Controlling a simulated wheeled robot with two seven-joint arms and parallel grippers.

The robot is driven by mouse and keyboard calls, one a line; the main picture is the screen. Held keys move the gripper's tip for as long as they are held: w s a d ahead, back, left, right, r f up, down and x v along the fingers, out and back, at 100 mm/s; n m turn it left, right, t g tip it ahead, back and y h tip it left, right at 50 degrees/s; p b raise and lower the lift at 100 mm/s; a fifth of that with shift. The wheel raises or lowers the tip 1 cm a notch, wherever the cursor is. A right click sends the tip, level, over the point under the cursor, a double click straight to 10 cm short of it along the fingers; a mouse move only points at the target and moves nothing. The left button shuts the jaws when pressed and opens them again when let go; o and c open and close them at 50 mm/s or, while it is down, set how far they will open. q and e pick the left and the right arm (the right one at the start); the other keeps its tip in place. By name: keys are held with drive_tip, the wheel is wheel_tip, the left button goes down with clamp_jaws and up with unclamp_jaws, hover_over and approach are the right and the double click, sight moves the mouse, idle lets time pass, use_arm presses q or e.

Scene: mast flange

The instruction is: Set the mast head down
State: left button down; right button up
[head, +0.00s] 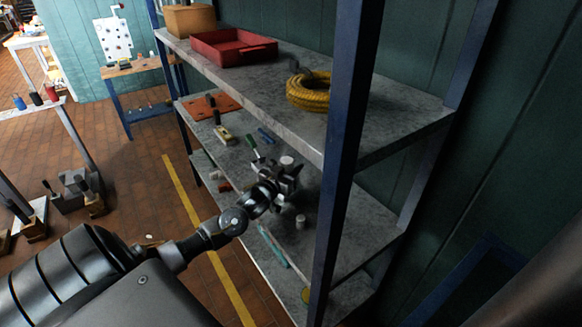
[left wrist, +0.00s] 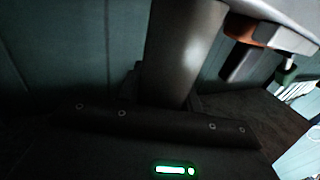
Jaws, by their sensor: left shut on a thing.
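My left arm comes in from the lower left of the head view. Its gripper (head: 283,190) is at the middle shelf (head: 355,232), among small items there. It is shut on a grey metal piece (head: 288,161), which I take for the mast head. The fingers and the piece overlap, so its outline is hard to make out, and I cannot tell whether it touches the shelf. A small grey cylinder (head: 300,221) is just below the gripper in the picture. The left wrist view does not show the grip clearly. My right gripper is not in view.
A blue post (head: 345,130) stands just right of the gripper. A green-handled tool (head: 255,147) lies near the gripper. The middle shelf's right part looks clear.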

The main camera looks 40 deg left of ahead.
use_arm(q)
drive_tip(key=c, duration=1.4)
unclamp_jaws()
drive_tip(key=shift+f, duration=0.1)
drive_tip(key=o, duration=0.5)
drive_tip(key=shift+c, duration=0.2)
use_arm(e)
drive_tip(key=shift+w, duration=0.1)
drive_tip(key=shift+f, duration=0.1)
use_arm(q)
drive_tip(key=shift+s+d+f+b, duration=0.1)
drive_tip(key=shift+s+f+b, duration=0.1)
drive_tip(key=shift+s+b, duration=0.35)
drive_tip(key=s+d, duration=0.1)
drive_tip(key=s, duration=0.8)
drive_tip(key=shift+s+r, duration=0.35)
drive_tip(key=shift+s, duration=0.05)
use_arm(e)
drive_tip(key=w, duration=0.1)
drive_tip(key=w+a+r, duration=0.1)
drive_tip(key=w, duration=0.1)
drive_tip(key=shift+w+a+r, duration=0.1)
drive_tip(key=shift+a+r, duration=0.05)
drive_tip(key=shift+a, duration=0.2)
